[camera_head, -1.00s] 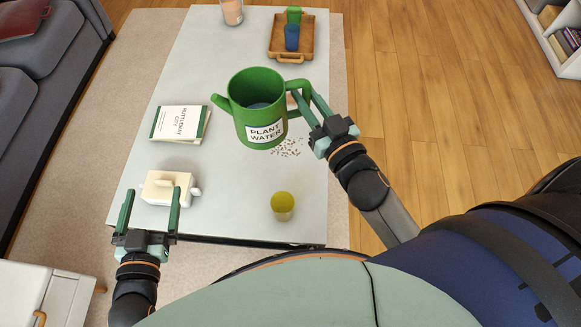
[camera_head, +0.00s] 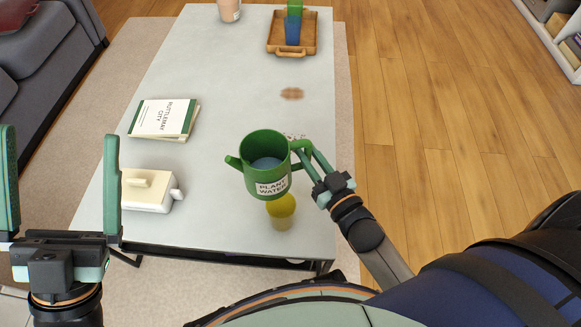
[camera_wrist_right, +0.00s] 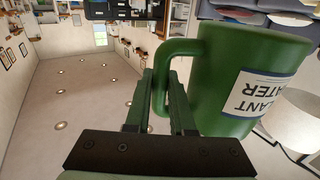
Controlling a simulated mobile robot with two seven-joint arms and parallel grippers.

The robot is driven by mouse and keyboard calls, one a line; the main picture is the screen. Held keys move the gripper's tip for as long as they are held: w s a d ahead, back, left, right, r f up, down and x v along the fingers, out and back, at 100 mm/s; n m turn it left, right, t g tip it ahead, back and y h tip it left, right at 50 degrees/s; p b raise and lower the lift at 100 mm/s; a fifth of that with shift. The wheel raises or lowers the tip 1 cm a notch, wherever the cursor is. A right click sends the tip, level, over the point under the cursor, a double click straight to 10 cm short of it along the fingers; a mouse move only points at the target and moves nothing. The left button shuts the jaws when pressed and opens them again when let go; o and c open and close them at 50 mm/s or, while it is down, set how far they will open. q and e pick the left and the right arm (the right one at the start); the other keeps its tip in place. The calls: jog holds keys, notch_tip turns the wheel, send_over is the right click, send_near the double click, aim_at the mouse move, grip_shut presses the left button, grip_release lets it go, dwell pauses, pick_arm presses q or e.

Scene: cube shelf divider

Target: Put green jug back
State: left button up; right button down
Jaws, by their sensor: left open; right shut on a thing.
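The green jug (camera_head: 265,168) has a white "PLANT WATER" label, a spout to the left and bluish water inside. My right gripper (camera_head: 305,155) is shut on its handle at the right side. In the head view the jug looks upright, in front of the yellow-green cup (camera_head: 281,213); I cannot tell its height above the table. In the right wrist view the jug (camera_wrist_right: 220,85) fills the right side, its handle between the fingers of my right gripper (camera_wrist_right: 163,95). My left gripper (camera_head: 60,145) is open and empty at the left edge, near the camera.
The pale table (camera_head: 225,75) carries books (camera_head: 165,119), a cream-lidded white dish (camera_head: 148,190), a wooden tray (camera_head: 278,47) with blue and green cups, and a pinkish glass (camera_head: 229,10). A brown patch (camera_head: 291,94) and crumbs lie right of centre. The table's middle is clear.

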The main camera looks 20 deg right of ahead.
jog(key=w+d+f+b, duration=0.3)
jog(key=f, duration=0.1)
jog(key=w+d+f+b, duration=0.3)
jog(key=w+f+b, duration=0.1)
jog(key=f, duration=0.1)
jog(key=w+d+f+b, duration=0.3)
jog(key=f, duration=0.1)
jog(key=shift+w+f, duration=0.15)
jog(key=shift+w, duration=0.25)
pick_arm(q)
notch_tip(320, 180, down, 11)
jog(key=d, duration=0.1)
jog(key=shift+w+g, duration=0.15)
jog(key=shift+g, duration=0.25)
jog(key=shift+d+n, duration=0.1)
jog(key=shift+n, duration=0.2)
pick_arm(e)
jog(key=c, duration=0.8)
grip_release()
jog(key=shift+f, duration=0.1)
jog(key=shift+o, duration=0.2)
